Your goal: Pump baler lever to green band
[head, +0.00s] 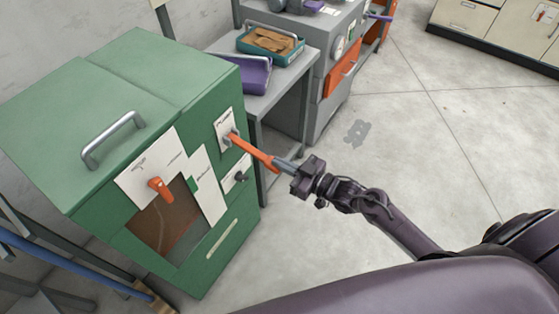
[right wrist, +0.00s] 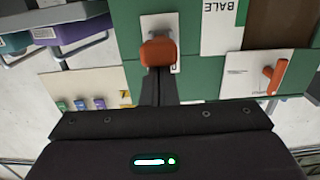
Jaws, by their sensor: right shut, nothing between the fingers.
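The green baler (head: 222,205) stands at the left in the head view. Its orange pump lever (head: 250,150) sticks out from a white plate on the front, toward my right gripper (head: 277,162). In the right wrist view the lever's orange end (right wrist: 158,52) is just ahead of my shut, empty fingers (right wrist: 158,75). The fingertips are at the lever's end; I cannot tell whether they touch it. A white strip marked BALE (head: 207,190) carries a small green band (head: 194,184); it also shows in the right wrist view (right wrist: 241,14). My left gripper is out of view.
A second orange handle (head: 160,188) sits on a white plate above the baler's window. A black knob (head: 240,175) is below the lever. A grey bench with a purple tray (head: 254,76) and teal tray (head: 271,58) stands behind. The floor (head: 420,130) at right is clear.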

